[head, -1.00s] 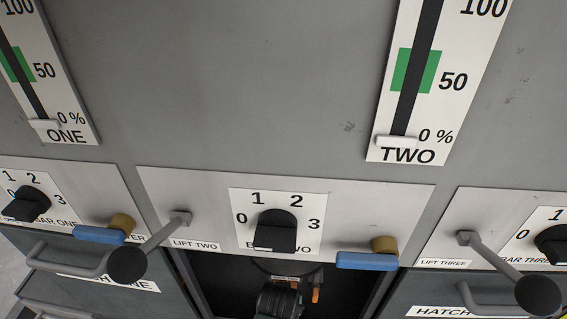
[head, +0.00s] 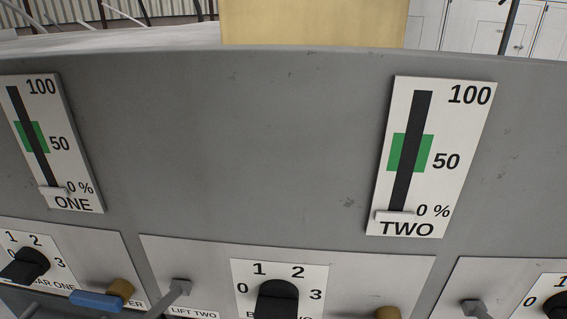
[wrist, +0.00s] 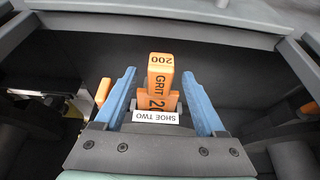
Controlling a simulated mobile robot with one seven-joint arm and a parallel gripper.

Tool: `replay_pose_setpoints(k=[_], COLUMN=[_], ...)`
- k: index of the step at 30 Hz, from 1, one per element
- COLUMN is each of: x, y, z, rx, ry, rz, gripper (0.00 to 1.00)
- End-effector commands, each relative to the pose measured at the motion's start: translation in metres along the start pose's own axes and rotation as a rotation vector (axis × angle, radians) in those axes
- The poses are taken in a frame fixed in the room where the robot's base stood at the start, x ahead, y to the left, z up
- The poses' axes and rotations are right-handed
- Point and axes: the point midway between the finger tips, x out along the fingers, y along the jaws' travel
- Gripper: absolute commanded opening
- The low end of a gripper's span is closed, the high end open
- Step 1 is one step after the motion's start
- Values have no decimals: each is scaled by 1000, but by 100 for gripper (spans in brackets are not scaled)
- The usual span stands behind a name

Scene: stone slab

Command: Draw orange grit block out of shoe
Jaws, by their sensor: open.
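In the wrist view an orange grit block (wrist: 160,80), marked GRIT and 200, stands out behind a white label reading SHOE TWO (wrist: 155,118). The shoe itself is dark and mostly hidden. My gripper (wrist: 158,72) is open, with one blue finger on each side of the block. Gaps show between the fingers and the block's upper part; contact lower down cannot be told. The head view now shows neither the block nor my gripper.
The wrist view shows a dark cavity with grey rims (wrist: 230,22) and another orange piece (wrist: 102,92) at left. In the head view, a grey panel carries gauges ONE (head: 52,140) and TWO (head: 430,155), a knob (head: 277,300) and a blue lever (head: 95,300).

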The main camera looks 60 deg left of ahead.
Motion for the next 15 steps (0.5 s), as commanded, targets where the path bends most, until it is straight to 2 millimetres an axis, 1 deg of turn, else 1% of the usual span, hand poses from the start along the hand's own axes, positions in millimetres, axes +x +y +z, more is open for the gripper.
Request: replay_pose_setpoints(k=[4, 8, 11, 15], x=[0, -6, -18, -43], y=[0, 0, 0, 1], z=[2, 1, 0, 0], rx=[0, 0, 1, 1], ry=[-4, -3, -1, 2], rz=[0, 0, 1, 1], gripper=[72, 72, 72, 72])
